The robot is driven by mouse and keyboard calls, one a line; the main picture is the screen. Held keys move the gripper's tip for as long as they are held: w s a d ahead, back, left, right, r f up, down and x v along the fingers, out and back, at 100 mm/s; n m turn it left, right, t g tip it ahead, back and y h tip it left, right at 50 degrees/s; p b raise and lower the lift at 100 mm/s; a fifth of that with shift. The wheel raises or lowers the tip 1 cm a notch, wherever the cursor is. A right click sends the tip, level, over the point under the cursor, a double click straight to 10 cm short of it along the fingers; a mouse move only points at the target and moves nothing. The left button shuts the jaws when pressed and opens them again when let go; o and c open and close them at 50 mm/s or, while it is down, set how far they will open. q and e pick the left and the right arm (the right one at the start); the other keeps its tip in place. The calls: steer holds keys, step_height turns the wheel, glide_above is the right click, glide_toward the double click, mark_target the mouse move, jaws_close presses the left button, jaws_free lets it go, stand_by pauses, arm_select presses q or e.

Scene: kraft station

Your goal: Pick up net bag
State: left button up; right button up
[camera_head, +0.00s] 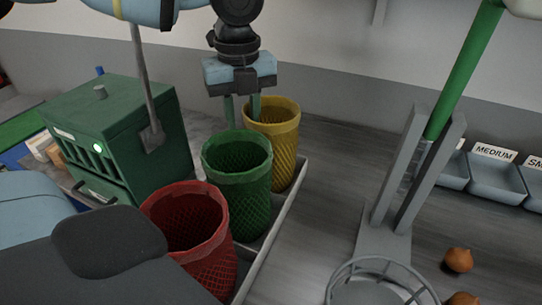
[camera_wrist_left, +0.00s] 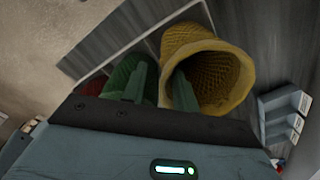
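Three net bags stand open-topped in a row in a grey tray: a red one (camera_head: 205,268), a green one (camera_head: 238,205) and a yellow one (camera_head: 287,170). My left gripper (camera_head: 243,108) points down at the far end of the row, its green fingers apart. In the left wrist view, one finger of the gripper (camera_wrist_left: 160,86) shows against the green bag (camera_wrist_left: 118,72). The other overlaps the opening of the yellow bag (camera_wrist_left: 245,75). The yellow rim's near side appears between the fingers; contact cannot be told. My right gripper is out of view.
A green machine (camera_head: 120,135) stands left of the bags. To the right are a grey upright stand (camera_head: 380,245) with a wire ring (camera_head: 385,262), onions (camera_head: 459,260) and labelled bins (camera_head: 492,180). The counter between the tray and stand is clear.

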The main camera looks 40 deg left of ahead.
arm_select(q)
steer(key=shift+w+f, duration=0.1)
steer(key=shift+f, duration=1.4)
jaws_close()
